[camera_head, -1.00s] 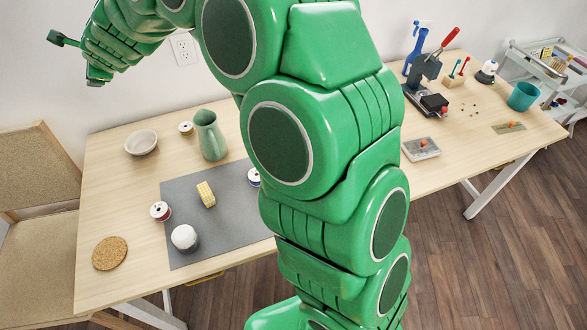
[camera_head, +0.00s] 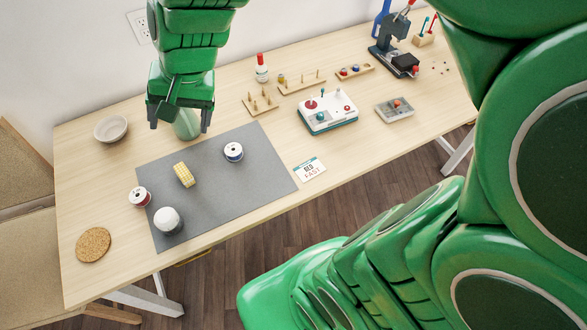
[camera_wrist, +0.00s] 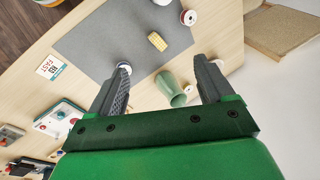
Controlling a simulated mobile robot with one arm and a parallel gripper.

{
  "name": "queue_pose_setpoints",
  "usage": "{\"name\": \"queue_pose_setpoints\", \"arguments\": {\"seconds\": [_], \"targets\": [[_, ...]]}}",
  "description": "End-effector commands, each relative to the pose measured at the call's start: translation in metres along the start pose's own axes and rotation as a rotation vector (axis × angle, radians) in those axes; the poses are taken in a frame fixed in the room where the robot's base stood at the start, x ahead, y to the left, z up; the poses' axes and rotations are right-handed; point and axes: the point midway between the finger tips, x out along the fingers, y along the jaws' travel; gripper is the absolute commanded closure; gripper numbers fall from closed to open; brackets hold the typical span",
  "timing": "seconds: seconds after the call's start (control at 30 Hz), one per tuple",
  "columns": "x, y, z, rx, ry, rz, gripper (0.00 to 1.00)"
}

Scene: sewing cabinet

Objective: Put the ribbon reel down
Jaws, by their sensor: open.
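My gripper (camera_head: 180,118) is open, fingers pointing down above the far left part of the table; nothing is held between its fingers (camera_wrist: 162,66). Three ribbon reels rest on the table; I cannot tell which one the task means. A red one (camera_head: 139,197) is at the mat's left edge, also in the wrist view (camera_wrist: 189,17). A dark blue one (camera_head: 233,152) stands on the mat, partly behind a finger in the wrist view (camera_wrist: 124,66). A third reel (camera_wrist: 216,64) is partly behind the other finger and hidden in the head view.
A green pitcher (camera_head: 187,125) stands below my gripper, partly hidden. The grey mat (camera_head: 210,200) holds a yellow checked block (camera_head: 184,174) and a white round object (camera_head: 167,221). A bowl (camera_head: 111,128), cork coaster (camera_head: 93,244), card (camera_head: 310,169) and joystick box (camera_head: 328,111) are around.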

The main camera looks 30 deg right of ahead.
Motion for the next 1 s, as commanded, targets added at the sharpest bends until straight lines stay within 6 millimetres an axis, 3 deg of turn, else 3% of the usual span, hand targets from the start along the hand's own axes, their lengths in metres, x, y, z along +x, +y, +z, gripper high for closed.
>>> {"name": "queue_pose_setpoints", "arguments": {"seconds": [0.2, 0.3, 0.43, 0.6, 1.0], "targets": [[-0.022, 0.092, 0.063, -0.157, -0.105, 0.184, 0.19], [-0.032, 0.129, 0.089, -0.211, -0.159, 0.26, 0.19], [-0.042, 0.165, 0.117, -0.256, -0.222, 0.328, 0.19], [-0.049, 0.185, 0.134, -0.282, -0.263, 0.367, 0.19], [-0.05, 0.186, 0.136, -0.286, -0.269, 0.37, 0.19]]}}
